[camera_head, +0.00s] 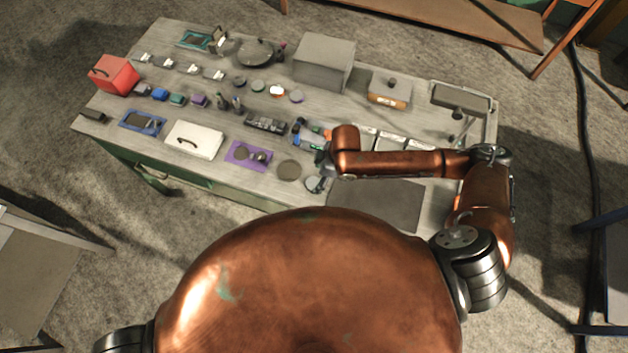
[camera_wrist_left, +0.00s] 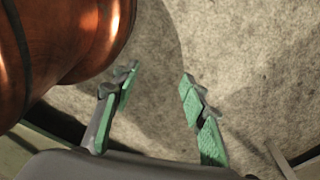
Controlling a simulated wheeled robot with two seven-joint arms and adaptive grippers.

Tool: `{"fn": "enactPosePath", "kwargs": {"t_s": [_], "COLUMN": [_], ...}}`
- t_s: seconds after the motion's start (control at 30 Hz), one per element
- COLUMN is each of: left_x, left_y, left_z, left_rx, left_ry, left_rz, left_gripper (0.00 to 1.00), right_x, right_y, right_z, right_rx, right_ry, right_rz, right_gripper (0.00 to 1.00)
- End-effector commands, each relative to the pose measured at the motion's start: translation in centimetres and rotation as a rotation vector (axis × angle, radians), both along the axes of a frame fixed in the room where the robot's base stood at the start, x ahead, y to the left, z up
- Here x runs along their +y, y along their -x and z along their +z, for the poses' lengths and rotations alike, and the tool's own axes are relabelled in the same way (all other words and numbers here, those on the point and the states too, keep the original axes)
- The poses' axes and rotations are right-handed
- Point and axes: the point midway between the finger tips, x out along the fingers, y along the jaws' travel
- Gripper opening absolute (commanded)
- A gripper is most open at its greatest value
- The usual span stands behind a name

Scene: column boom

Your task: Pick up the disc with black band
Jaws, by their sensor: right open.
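Several small discs lie in a row on the grey table (camera_head: 225,103) in the head view: a dark one (camera_head: 239,80), a greenish one (camera_head: 258,86), an orange and white one (camera_head: 277,91) and a purplish one (camera_head: 296,96). They are too small to tell which has a black band. My right gripper (camera_head: 322,162) is open over the table's near side, closer to me than the discs, beside a round dark mat (camera_head: 289,170). It is partly hidden by its own arm. My left gripper (camera_wrist_left: 158,84) is open and empty above bare floor in the left wrist view.
A grey box (camera_head: 324,62) stands behind the discs, with a dark round pan-like thing (camera_head: 256,52) left of it. Little free room lies between items.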

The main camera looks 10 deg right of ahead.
Motion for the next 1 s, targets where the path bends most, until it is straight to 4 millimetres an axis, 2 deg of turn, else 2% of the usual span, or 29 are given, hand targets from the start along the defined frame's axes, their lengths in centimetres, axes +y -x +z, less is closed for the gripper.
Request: {"fn": "enactPosePath", "kwargs": {"t_s": [0.1,0.2,0.27,0.47,0.63,1.0], "left_x": [0.2,0.3,0.3,0.1,0.0,-0.2], "left_y": [1.8,2.3,1.6,-2.6,-2.5,0.1], "left_z": [0.3,0.5,0.5,0.8,0.8,0.5], "left_rx": [0.020,0.026,0.018,-0.035,-0.033,-0.001], "left_ry": [-0.002,-0.003,-0.003,0.000,0.001,0.002], "left_rz": [0.005,0.006,0.004,-0.007,-0.007,0.000], "left_gripper": [0.40,0.40,0.40,0.40,0.40,0.40], "right_x": [0.2,0.3,0.6,0.8,0.8,0.8], "right_y": [-0.2,-0.2,-0.4,-0.5,-0.5,-0.5], "right_z": [-1.6,-3.2,-3.9,-5.0,-5.0,-5.0], "right_rx": [0.005,0.005,0.002,0.001,0.001,0.001], "right_ry": [0.000,0.000,0.000,0.001,0.001,0.001], "right_rz": [-0.001,0.000,0.001,0.000,0.001,0.000], "right_gripper": [0.63,0.63,0.63,0.63,0.63,0.37]}}
